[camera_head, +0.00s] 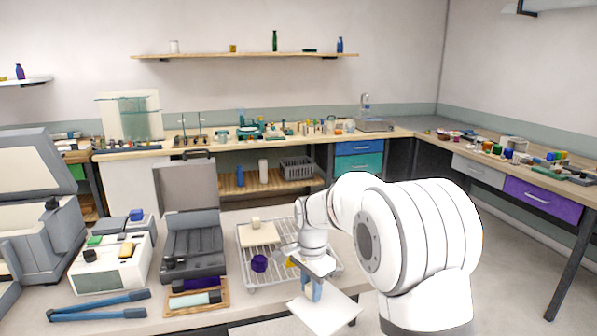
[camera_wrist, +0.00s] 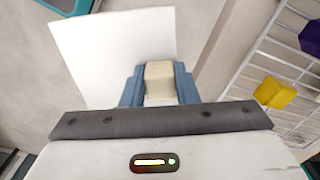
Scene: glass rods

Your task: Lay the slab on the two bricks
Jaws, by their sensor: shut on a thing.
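My gripper (camera_head: 316,290) is shut on the cream knob (camera_wrist: 159,80) of a white slab, with a blue finger on each side. The slab (camera_head: 325,314) hangs below the fingers at the front edge of the near bench, right of the wire rack; it also shows in the wrist view (camera_wrist: 110,48). A purple block (camera_head: 259,263) and a yellow block (camera_head: 291,262) are on the rack, apart from the slab. They also show in the wrist view, purple (camera_wrist: 311,38) and yellow (camera_wrist: 274,92). I cannot tell whether these are the two bricks.
The wire rack (camera_head: 262,281) also carries a cream plate (camera_head: 258,236) with a small knob. Left of it are an open grey case (camera_head: 193,240), a wooden tray (camera_head: 196,300) with bottles, and blue-handled tongs (camera_head: 98,306). Floor shows right of the bench.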

